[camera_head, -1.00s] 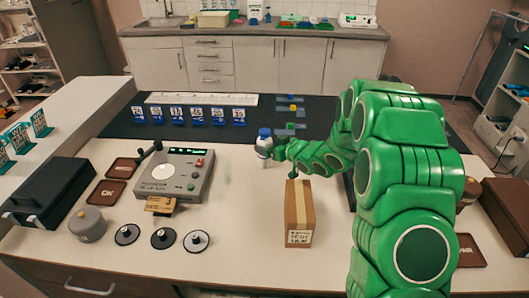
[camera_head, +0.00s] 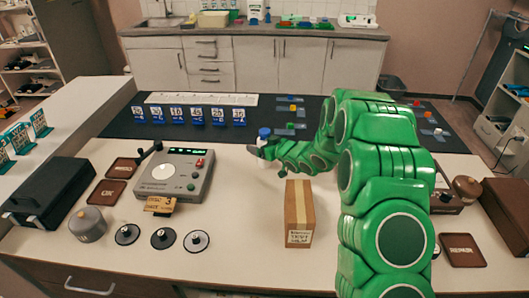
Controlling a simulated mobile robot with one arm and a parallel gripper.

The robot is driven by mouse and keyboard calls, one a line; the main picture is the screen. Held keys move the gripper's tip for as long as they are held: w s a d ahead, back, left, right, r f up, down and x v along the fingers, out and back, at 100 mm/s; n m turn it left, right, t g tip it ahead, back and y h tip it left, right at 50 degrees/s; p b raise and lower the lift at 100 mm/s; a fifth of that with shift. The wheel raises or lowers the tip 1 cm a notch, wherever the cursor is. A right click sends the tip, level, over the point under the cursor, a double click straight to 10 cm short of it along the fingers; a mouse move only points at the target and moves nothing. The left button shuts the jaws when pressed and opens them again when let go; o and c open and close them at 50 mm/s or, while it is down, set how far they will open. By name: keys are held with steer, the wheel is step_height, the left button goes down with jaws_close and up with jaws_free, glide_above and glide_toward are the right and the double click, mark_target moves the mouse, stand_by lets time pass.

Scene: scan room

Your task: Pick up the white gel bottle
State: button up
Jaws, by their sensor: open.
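A white bottle with a blue cap (camera_head: 264,133) stands on the worktop near the edge of the black mat, behind the cardboard box. Its cap shows, but my green gripper hides most of its body. My gripper (camera_head: 264,157) is open at the bottle, with its fingers low around or just in front of the body; I cannot tell whether they touch it.
A tall cardboard box (camera_head: 299,213) stands just in front of my gripper. A grey device (camera_head: 175,174) with a dial is to the left. Several blue numbered stands (camera_head: 178,115) line the black mat (camera_head: 265,108). Bare white worktop (camera_head: 240,200) lies left of the box.

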steer(key=shift+c, duration=0.3)
steer(key=c, duration=1.2)
steer(key=shift+o, duration=0.2)
